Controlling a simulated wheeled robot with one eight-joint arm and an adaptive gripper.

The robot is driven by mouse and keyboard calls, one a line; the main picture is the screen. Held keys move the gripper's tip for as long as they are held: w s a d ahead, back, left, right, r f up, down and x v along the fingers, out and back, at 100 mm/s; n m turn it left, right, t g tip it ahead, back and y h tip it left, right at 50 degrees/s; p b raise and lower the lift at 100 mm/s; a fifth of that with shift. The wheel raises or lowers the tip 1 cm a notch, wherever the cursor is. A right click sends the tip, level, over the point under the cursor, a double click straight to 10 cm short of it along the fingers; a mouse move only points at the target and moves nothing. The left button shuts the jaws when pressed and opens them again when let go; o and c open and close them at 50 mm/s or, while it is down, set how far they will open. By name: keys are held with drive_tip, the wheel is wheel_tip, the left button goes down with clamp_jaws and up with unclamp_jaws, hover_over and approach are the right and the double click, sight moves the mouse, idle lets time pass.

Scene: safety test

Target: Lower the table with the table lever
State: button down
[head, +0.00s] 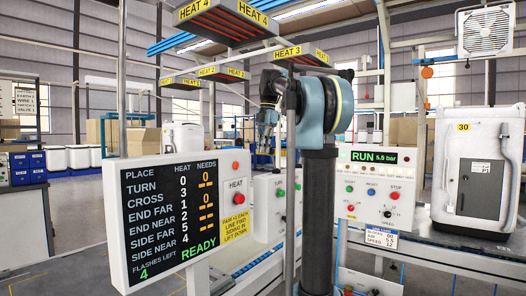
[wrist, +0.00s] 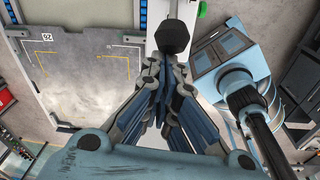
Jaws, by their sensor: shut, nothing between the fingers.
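My gripper (head: 265,143) hangs down past the shoulder of my arm in the head view, partly hidden. In the wrist view my gripper (wrist: 170,75) has its fingers together with nothing between them. A black rounded knob (wrist: 172,37) shows just beyond the fingertips; it looks like a lever's end, but I cannot tell whether the fingers touch it. A grey flat tabletop (wrist: 85,85) with yellow corner marks lies to the left of the gripper in the wrist view. The lever's shaft is not clearly seen.
A display board (head: 180,215) reads READY with 4 flashes left. A control panel (head: 370,190) reads RUN 5.5 bar. A white machine (head: 435,165) marked 30 stands at the right. Hanging heater panels (head: 225,22) marked HEAT are overhead. A blue box-like unit (wrist: 222,55) is right of the gripper.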

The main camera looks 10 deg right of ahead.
drive_tip(key=w+d+r, duration=0.2)
drive_tip(key=w+d, duration=0.6)
drive_tip(key=shift+w+d, duration=0.15)
drive_tip(key=shift+w, duration=0.05)
idle(0.6)
idle(0.4)
drive_tip(key=shift+r, duration=0.15)
drive_tip(key=w+d+r, duration=0.3)
drive_tip(key=r, duration=0.5)
drive_tip(key=shift+w+d, duration=0.15)
drive_tip(key=shift+w, duration=0.1)
idle(0.4)
